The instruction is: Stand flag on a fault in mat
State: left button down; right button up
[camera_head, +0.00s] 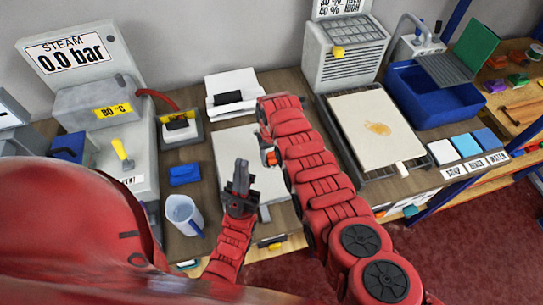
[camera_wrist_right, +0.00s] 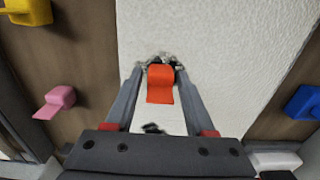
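The white mat (camera_head: 232,147) lies flat on the bench in the middle, partly covered by my arms. In the right wrist view the mat (camera_wrist_right: 225,45) has a rough pale surface. An orange-red flag (camera_wrist_right: 160,88) sits between the fingertips of my right gripper (camera_wrist_right: 163,64), which look closed on it, over the mat. Whether the flag touches the mat is not clear. A small dark mark (camera_wrist_right: 153,128) shows below the flag; I cannot tell what it is. My left gripper (camera_head: 240,170) points upward over the mat's near-left part and appears empty; its finger gap is unclear.
In the right wrist view yellow (camera_wrist_right: 30,10), pink (camera_wrist_right: 56,101) and blue (camera_wrist_right: 305,102) pieces lie beside the mat. A jug (camera_head: 184,214) and blue block (camera_head: 185,174) stand left. A tray with a stained cream mat (camera_head: 360,115) and a blue bin (camera_head: 430,100) are right.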

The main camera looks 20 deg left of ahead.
jog(key=shift+o, duration=0.5)
jog(key=shift+r, duration=0.1)
